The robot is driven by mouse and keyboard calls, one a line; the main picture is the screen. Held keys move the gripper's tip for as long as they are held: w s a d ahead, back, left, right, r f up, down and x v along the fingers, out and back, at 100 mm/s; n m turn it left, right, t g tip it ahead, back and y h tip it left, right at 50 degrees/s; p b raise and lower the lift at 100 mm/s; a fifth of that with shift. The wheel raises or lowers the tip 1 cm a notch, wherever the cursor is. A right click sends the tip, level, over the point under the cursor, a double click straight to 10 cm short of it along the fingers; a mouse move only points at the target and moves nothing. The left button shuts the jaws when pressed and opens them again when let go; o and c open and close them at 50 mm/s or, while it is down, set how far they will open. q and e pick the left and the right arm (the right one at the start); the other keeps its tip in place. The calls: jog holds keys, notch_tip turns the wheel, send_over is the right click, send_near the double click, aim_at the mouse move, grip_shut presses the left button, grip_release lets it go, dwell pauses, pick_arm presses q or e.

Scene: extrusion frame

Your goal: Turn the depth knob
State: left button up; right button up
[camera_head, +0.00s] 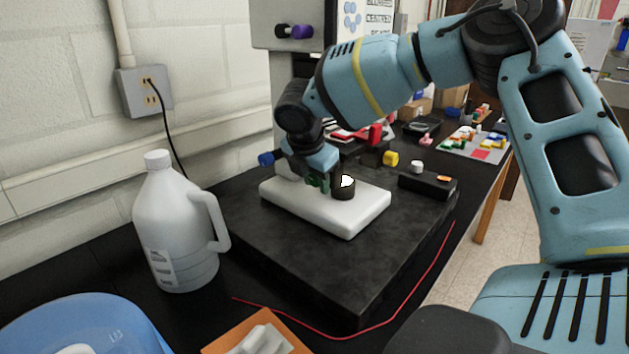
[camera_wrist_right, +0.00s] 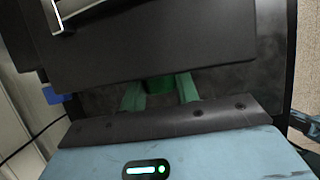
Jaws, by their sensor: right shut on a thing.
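My right gripper (camera_head: 318,182) is low over the white base (camera_head: 362,212) of a small bench device, beside its upright part. The grip is partly hidden by the gripper's dark edge and a dark panel above. In the head view the held part is too small and covered to make out. A dark round piece with a white top (camera_head: 345,183) sits just right of the fingers. My left gripper is not in view.
The device stands on a dark slab (camera_head: 310,270). A white jug (camera_head: 175,235) stands at left, a blue bowl (camera_head: 75,325) at front left. A red cord (camera_head: 400,317) runs along the slab's front. A blue knob (camera_head: 265,159) and a black box (camera_head: 428,185) are close by.

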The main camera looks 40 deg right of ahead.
jog(key=shift+d+r, duration=0.1)
jog(key=shift+r, duration=0.05)
jog(key=o, duration=1)
jog(key=shift+c, duration=0.2)
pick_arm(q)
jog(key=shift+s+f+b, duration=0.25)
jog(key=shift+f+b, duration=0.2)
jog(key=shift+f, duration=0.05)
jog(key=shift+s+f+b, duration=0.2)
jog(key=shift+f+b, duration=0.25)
pick_arm(e)
jog(key=s+a+r, duration=0.2)
jog(key=a, duration=0.4)
jog(key=s+a+r, duration=0.2)
jog(key=s+a, duration=0.1)
jog(key=a, duration=0.4)
jog(key=shift+s+r, duration=0.2)
jog(key=shift+s, duration=0.15)
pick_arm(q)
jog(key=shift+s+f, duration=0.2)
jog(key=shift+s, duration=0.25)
